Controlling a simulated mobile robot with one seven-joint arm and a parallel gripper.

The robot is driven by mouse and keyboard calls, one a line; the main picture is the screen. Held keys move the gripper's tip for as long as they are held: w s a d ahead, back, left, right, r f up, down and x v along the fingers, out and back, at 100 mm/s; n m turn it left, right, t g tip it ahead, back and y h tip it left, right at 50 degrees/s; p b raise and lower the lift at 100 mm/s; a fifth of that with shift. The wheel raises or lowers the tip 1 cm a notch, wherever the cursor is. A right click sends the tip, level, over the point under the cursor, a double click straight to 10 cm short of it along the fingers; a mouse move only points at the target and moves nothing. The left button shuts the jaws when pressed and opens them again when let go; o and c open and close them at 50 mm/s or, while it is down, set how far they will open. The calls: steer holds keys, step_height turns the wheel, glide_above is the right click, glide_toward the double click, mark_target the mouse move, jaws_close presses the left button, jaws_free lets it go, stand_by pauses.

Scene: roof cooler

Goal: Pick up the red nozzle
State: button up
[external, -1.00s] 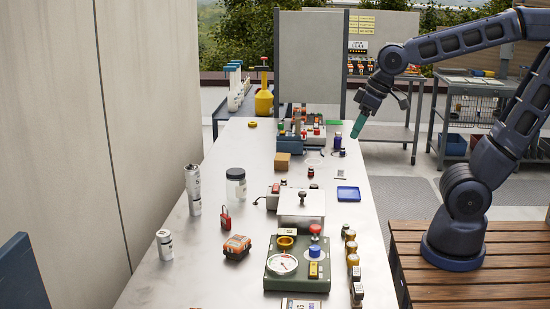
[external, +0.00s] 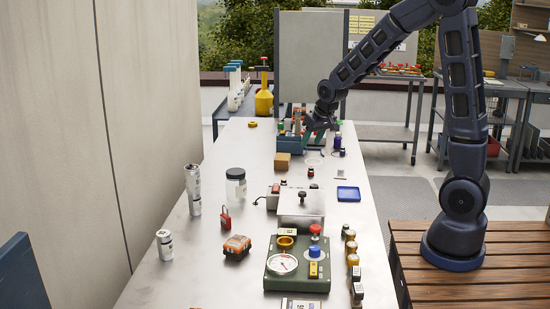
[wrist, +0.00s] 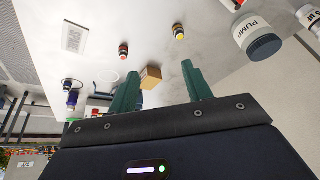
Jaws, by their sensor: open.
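I cannot tell for sure which thing is the red nozzle. A small red-topped dark piece (external: 311,172) stands on the white table (external: 225,275) in front of the cardboard box; in the wrist view, a small red and dark piece (wrist: 123,51) shows above the left finger. Other small red parts sit around the blue holder (external: 288,141) at the table's far end, partly hidden by my arm. My gripper (external: 315,134) is over that far end, beside the holder. In the wrist view, my gripper (wrist: 160,70) has its green fingers apart, with nothing held between them.
The cardboard box (external: 282,161) lies near my gripper and shows beyond the fingers in the wrist view (wrist: 151,78).

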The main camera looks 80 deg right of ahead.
steer(key=m+g+h, duration=0.1)
steer(key=m, duration=0.1)
glide_toward(311, 168)
steer(key=shift+x, duration=2.6)
steer(key=shift+d+x, duration=0.15)
steer(key=shift+x, duration=1.15)
steer(key=shift+d+x, duration=0.15)
steer(key=shift+x, duration=1.15)
steer(key=shift+s+r, duration=0.1)
steer(key=shift+c, duration=0.4)
steer(key=c, duration=1)
